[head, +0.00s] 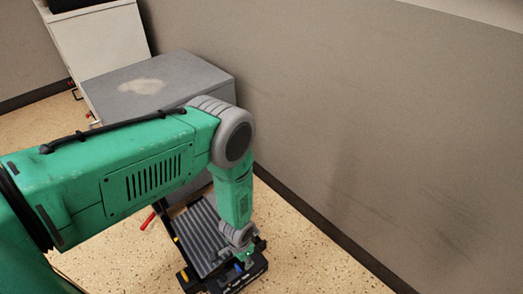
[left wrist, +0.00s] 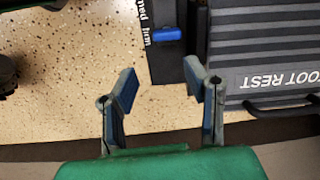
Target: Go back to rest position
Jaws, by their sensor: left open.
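My left arm comes in from the left in the head view, bends at the elbow and points down. My left gripper (head: 247,255) is low, at the near right part of a ribbed grey foot rest (head: 197,236) on the floor. In the left wrist view my left gripper (left wrist: 160,84) has its two fingers spread apart with nothing between them. The foot rest (left wrist: 265,58), with its printed name upside down, lies right of the fingers. A blue tab (left wrist: 168,34) on its dark edge strip is just beyond them. My right gripper is not in view.
A grey cabinet (head: 170,75) with a pale patch on top stands behind my arm. A white cabinet (head: 100,42) stands farther back. A grey wall (head: 380,130) with a dark baseboard runs along the right. Speckled floor (head: 320,270) is clear between foot rest and wall.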

